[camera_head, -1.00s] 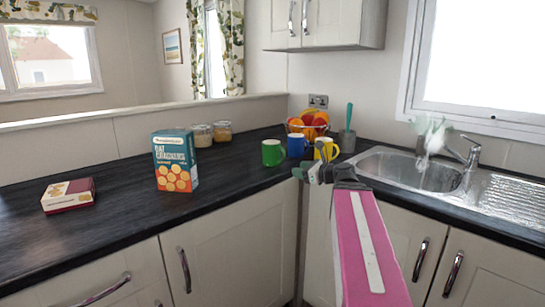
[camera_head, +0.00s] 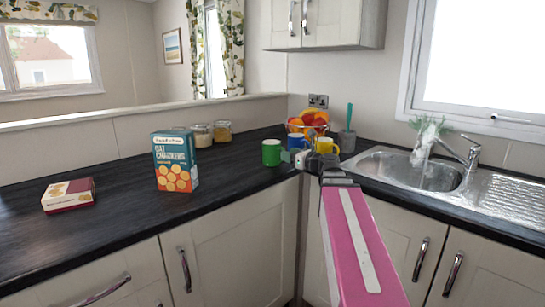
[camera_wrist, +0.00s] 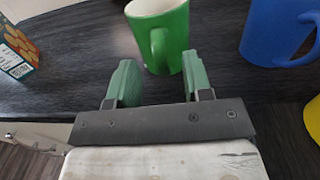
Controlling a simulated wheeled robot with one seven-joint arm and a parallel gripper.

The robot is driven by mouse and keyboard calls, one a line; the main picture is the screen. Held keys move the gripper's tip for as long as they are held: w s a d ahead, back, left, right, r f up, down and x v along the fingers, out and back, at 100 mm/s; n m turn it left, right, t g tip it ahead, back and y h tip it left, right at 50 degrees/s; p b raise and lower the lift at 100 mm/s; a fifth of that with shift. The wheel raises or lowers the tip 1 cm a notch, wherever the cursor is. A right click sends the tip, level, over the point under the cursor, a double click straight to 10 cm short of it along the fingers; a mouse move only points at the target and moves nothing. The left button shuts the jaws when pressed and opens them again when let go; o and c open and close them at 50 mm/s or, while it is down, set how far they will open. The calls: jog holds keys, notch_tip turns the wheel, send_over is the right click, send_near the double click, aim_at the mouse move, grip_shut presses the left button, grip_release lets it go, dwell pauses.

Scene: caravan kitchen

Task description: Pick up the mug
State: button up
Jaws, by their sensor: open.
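A green mug (camera_head: 271,153) stands on the dark counter, left of a blue mug (camera_head: 297,142) and a yellow mug (camera_head: 327,145). In the wrist view the green mug (camera_wrist: 167,25) is just ahead, its handle facing me. My gripper (camera_wrist: 158,62) is open, its two green fingers apart, one on each side of the handle's line; I cannot tell whether they touch the mug. In the head view my gripper (camera_head: 293,156) is right beside the green mug, in front of the blue one. The blue mug (camera_wrist: 275,30) is at the wrist view's upper right, with part of the yellow mug (camera_wrist: 313,118) below.
A cracker box (camera_head: 175,161) stands left of the mugs, with jars (camera_head: 222,131) behind and a small flat box (camera_head: 68,196) farther left. A fruit bowl (camera_head: 308,123) and a utensil pot (camera_head: 347,141) are behind the mugs. The sink (camera_head: 405,169) is at the right.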

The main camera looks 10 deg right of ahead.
jog(key=x, duration=0.3)
grip_shut()
jog(key=shift+r, duration=0.1)
jog(key=shift+r, duration=0.8)
notch_tip(320, 180, up, 2)
jog(key=shift+r, duration=0.1)
jog(key=s+a+r, duration=0.3)
jog(key=a+r, duration=0.4)
jog(key=a, duration=0.4)
jog(key=shift+s, duration=0.1)
